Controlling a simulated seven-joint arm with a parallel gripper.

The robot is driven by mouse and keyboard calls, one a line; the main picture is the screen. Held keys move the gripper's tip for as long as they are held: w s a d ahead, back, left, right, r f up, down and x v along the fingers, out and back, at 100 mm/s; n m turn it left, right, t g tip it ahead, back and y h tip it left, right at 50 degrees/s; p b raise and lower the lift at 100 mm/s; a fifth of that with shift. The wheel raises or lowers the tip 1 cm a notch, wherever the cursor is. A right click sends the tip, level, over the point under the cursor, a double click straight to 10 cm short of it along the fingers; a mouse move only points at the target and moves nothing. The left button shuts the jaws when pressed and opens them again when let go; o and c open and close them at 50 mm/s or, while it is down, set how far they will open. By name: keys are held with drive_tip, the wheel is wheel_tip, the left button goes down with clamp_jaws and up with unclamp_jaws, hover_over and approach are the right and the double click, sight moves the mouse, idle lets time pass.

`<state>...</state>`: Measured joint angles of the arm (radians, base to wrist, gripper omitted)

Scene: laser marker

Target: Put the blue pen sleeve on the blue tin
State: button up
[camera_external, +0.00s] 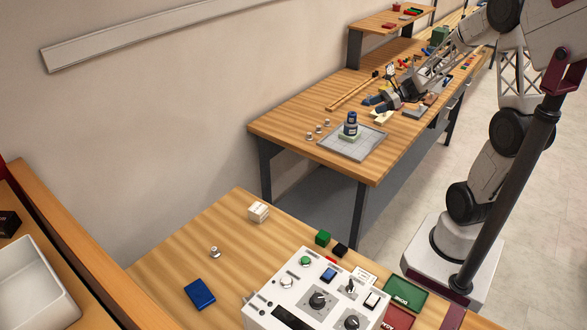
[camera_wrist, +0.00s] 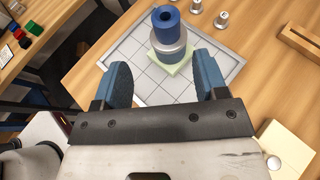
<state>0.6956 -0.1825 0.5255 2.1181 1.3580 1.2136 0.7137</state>
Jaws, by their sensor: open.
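The blue pen sleeve, as I take it, is the short blue cylinder (camera_wrist: 168,23) with a hole in its top. It stands upright on a grey round piece (camera_wrist: 172,49) above a pale green block. The stack also shows in the external view, with the dark blue sleeve (camera_external: 351,117) on top. My gripper (camera_wrist: 163,68) is open and empty, its blue fingers apart, with the stack beyond the fingertips. It is at the back right of the stack in the external view (camera_external: 373,104). A flat blue case (camera_external: 199,293), likely the blue tin, lies on the near table.
The stack is on a grey gridded plate (camera_external: 336,148). Small metal pieces (camera_external: 318,128) stand beside it. The near table holds a white control box (camera_external: 292,300), a green flat case (camera_external: 404,294) and a cream block (camera_external: 258,211). There is free wood around the blue case.

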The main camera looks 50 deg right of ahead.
drive_tip(key=s+a+r+n+g+h, duration=0.1)
drive_tip(key=s+a+r+n+g, duration=0.3)
drive_tip(key=a+n, duration=0.35)
drive_tip(key=s+a+r+n+g+h, duration=0.25)
drive_tip(key=s+a+n, duration=0.35)
drive_tip(key=a, duration=0.3)
drive_tip(key=s+a+r+n+h, duration=0.2)
drive_tip(key=s+n+h, duration=0.1)
drive_tip(key=s+n, duration=0.3)
drive_tip(key=s+a+r+n+h, duration=0.2)
drive_tip(key=s+a+n+h, duration=0.1)
drive_tip(key=s+n, duration=0.3)
drive_tip(key=shift+s+a+n, duration=0.15)
drive_tip(key=shift+s+n, duration=0.05)
drive_tip(key=shift+n, duration=0.25)
